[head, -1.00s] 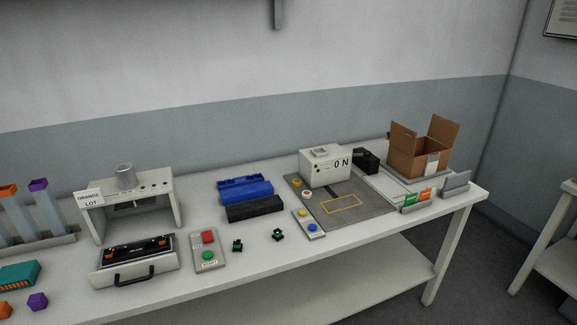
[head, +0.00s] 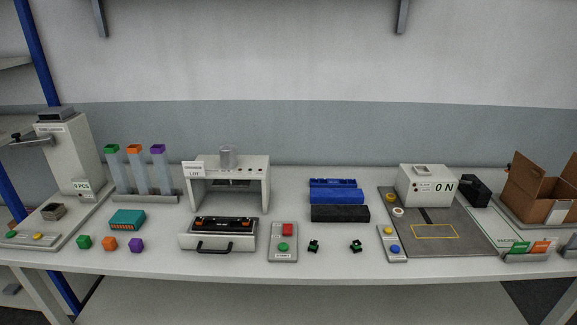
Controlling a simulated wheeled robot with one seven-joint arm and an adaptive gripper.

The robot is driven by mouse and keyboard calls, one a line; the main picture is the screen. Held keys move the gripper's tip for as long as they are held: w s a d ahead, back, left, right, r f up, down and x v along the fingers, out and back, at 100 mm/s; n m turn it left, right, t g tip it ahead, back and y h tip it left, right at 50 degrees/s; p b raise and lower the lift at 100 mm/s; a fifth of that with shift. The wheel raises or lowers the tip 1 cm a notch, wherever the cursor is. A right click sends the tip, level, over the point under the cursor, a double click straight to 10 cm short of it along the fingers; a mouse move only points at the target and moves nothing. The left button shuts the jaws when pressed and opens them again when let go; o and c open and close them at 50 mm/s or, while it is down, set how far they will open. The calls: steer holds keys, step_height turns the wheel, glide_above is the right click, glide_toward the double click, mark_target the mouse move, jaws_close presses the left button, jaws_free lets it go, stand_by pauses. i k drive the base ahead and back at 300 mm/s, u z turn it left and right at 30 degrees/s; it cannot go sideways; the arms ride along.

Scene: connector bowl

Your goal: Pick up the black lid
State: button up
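A long black block-like piece (head: 340,213), which looks like the black lid, lies flat on the white bench. It sits directly in front of a blue tray-like box (head: 335,191) of similar length. I cannot tell whether the two touch. My gripper is not in view.
A two-button panel (head: 283,242) and two small black-green parts (head: 313,246) lie in front. A grey mat (head: 435,243) with a white "ON" machine (head: 425,185) is to the right. A white press frame (head: 229,182) and drawer (head: 218,235) stand left. An open cardboard box (head: 535,193) is far right.

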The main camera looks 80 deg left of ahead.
mark_target(319, 213)
steer(key=u, duration=1.8)
